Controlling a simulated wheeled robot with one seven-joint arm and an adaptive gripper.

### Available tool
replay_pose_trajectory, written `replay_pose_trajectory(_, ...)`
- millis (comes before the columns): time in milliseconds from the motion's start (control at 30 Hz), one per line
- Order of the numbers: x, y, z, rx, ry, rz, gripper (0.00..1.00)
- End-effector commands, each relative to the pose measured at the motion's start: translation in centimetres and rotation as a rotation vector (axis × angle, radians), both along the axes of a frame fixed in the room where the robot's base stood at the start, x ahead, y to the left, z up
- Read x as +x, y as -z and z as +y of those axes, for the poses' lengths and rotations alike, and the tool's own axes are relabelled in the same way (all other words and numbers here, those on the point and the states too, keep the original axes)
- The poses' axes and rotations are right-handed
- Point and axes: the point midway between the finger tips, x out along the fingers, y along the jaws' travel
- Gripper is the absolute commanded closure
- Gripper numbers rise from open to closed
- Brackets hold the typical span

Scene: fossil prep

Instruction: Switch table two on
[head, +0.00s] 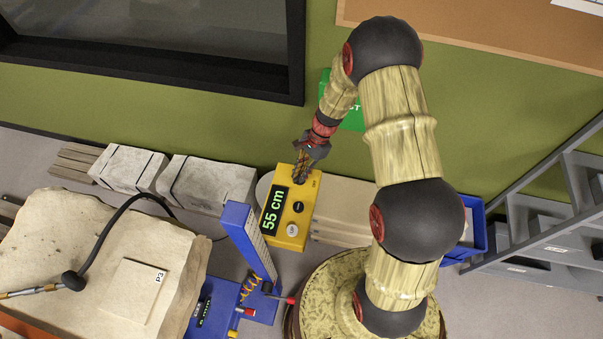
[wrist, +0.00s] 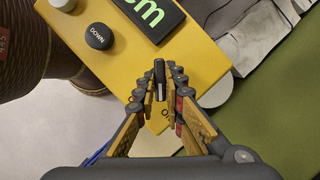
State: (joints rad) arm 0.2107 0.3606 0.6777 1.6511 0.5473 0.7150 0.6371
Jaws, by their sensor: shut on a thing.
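A yellow control box (head: 306,222) stands in the middle of the head view. Its dark display (head: 273,210) reads 55 cm in green. Beside the display are a black button (head: 298,206) and a white button (head: 292,230). In the wrist view the black button (wrist: 98,36) is marked DOWN. My gripper (head: 301,180) reaches the top end of the box. In the wrist view its fingers are closed around a small dark switch lever (wrist: 160,72) with a pale edge, at the end of the box. A partly hidden mark lies below it. The switch's base is hidden by the fingers.
A blue post with a scale (head: 249,240) stands left of the box, with a yellow coiled cord and red-tipped levers near its foot. A large stone slab (head: 90,245) lies at left. Pale blocks (head: 212,183) line the green wall.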

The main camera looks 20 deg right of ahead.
Motion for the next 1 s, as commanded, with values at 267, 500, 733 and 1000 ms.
replay_pose_trajectory(267,0.15,0.02,0.02,-0.001,-0.148,-0.001,1.0)
replay_pose_trajectory(500,0.21,-0.01,0.02,0.0,-0.205,-0.002,1.0)
replay_pose_trajectory(733,0.2,-0.02,0.01,0.0,-0.217,-0.002,1.0)
replay_pose_trajectory(1000,0.21,-0.02,0.02,0.0,-0.216,-0.002,0.87)
